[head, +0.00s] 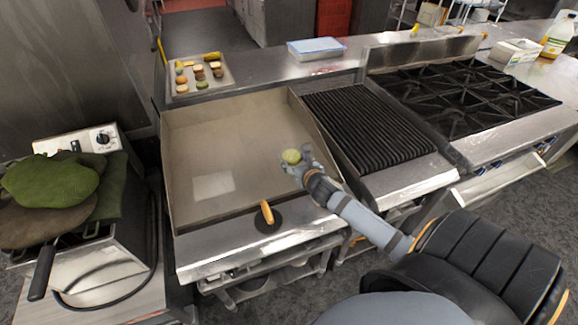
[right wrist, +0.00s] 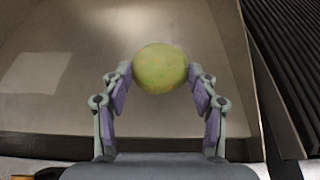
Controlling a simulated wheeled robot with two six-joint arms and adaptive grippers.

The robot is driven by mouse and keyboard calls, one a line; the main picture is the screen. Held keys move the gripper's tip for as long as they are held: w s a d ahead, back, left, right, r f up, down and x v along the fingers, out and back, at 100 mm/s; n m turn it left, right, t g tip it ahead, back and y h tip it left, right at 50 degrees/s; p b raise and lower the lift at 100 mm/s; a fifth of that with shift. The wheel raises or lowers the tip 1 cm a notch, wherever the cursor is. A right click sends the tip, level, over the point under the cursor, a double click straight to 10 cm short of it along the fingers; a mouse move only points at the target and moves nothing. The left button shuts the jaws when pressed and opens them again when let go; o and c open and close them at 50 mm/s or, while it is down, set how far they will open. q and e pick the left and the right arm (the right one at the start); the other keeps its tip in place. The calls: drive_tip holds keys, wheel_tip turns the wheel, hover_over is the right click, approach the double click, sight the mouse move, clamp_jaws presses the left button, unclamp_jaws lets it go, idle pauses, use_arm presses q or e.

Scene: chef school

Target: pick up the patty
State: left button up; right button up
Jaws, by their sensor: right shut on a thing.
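The patty (right wrist: 160,68), a round yellow-green piece with faint orange specks, is held between the two fingers of my right gripper (right wrist: 160,85) in the right wrist view. In the head view the patty (head: 291,156) shows at the tip of my right gripper (head: 298,165), over the right part of the flat griddle (head: 235,130). The gripper is shut on it. Its height above the griddle is hard to tell. My left gripper is not in view.
A tray (head: 228,85) with several small food pieces sits at the back left. A round press with a wooden handle (head: 267,212) rests at the griddle's front edge. A ribbed grill (head: 365,125) and burner stove (head: 465,95) lie to the right. The griddle is mostly clear.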

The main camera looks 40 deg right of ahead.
drive_tip(key=d+p+v, duration=0.1)
drive_tip(key=p+v, duration=0.1)
drive_tip(key=v, duration=0.8)
drive_tip(key=shift+s+r+p, duration=0.25)
drive_tip(key=shift+r+p, duration=0.05)
drive_tip(key=shift+d, duration=0.1)
